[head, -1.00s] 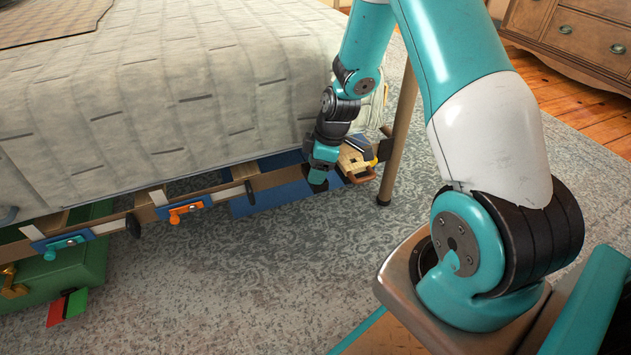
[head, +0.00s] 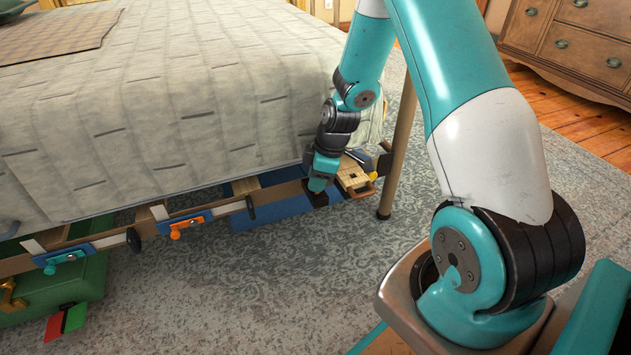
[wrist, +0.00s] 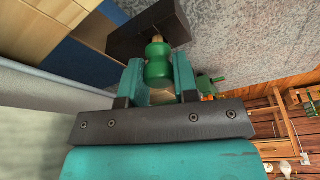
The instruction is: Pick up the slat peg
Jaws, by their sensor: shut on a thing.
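The slat peg is a green turned peg (wrist: 158,62) in the wrist view, between the two teal fingers of my gripper (wrist: 160,78). My gripper is shut on it. The peg's far end meets or sits just in front of a dark block (wrist: 130,35); I cannot tell whether it is seated in the block. In the head view my gripper (head: 318,182) is at the bed's side rail, right above a dark block (head: 316,199). The peg is hidden there by my gripper.
The bed rail carries a blue plate with a teal peg (head: 65,258) and one with an orange peg (head: 180,227). A wooden block (head: 352,180) is close right of my gripper, then the bed leg (head: 399,150). A green case (head: 60,288) is under the bed. Open rug lies in front.

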